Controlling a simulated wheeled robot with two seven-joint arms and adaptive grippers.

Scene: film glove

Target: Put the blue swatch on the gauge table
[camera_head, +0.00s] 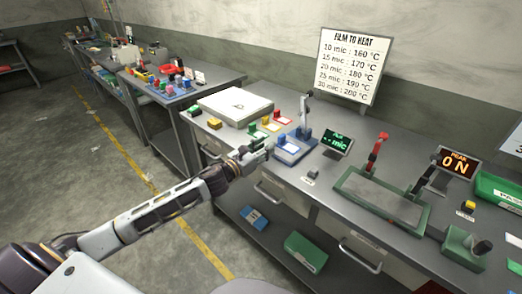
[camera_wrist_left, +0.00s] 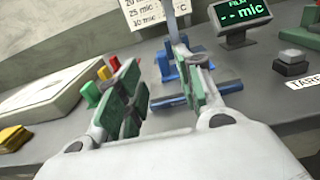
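The gauge (camera_head: 303,134) has a blue base, a pale table (camera_head: 291,147) and a grey upright arm; its base (camera_wrist_left: 225,86) also shows in the left wrist view. A small blue block (camera_head: 281,138) stands at the gauge table's left side and looks like the blue swatch's tab; it seems to show again in the left wrist view (camera_wrist_left: 163,66). Its sheet is not clear. My left gripper (camera_head: 264,152) is just left of and in front of the gauge. In the left wrist view its green-padded fingers (camera_wrist_left: 158,92) stand apart with nothing seen between them. My right gripper is out of view.
A white flat box (camera_head: 235,105) is at left, a display (camera_head: 336,145) at right. A green-framed sealer (camera_head: 380,205) stands further right. The bench's front edge is near my gripper.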

